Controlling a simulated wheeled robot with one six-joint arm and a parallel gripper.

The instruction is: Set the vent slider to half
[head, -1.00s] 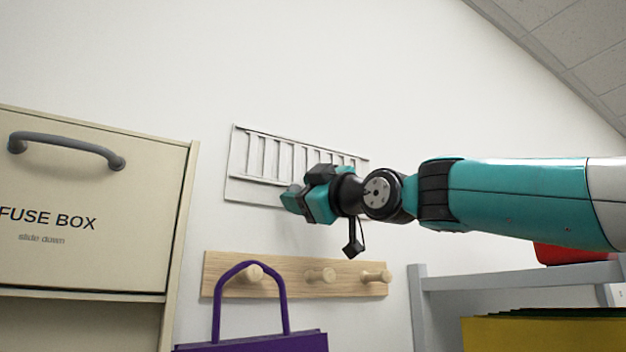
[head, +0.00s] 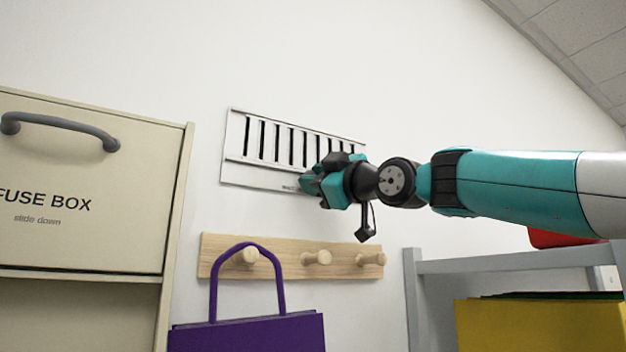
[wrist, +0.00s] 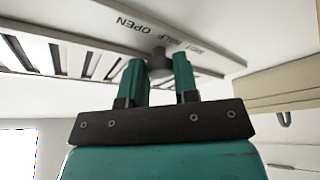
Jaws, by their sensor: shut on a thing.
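The vent (head: 250,176) is a white wall plate with a row of upright slots. Dark gaps show in the slots beside pale slats. My gripper (head: 311,187) is at the vent's lower edge and hides the slider knob in the head view. In the wrist view my gripper (wrist: 158,66) is shut on the grey slider knob (wrist: 158,54), one finger on each side. The vent also shows there (wrist: 100,35), with upside-down lettering: OPEN, HALF and a blurred third word. The knob is near OPEN and HALF; I cannot tell its exact mark.
A beige fuse box (head: 90,165) with a grey handle stands at left. Below the vent is a wooden peg rack (head: 285,262) with a purple bag (head: 250,335) at its left peg. A grey shelf (head: 480,262) with a yellow item (head: 530,325) stands lower right.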

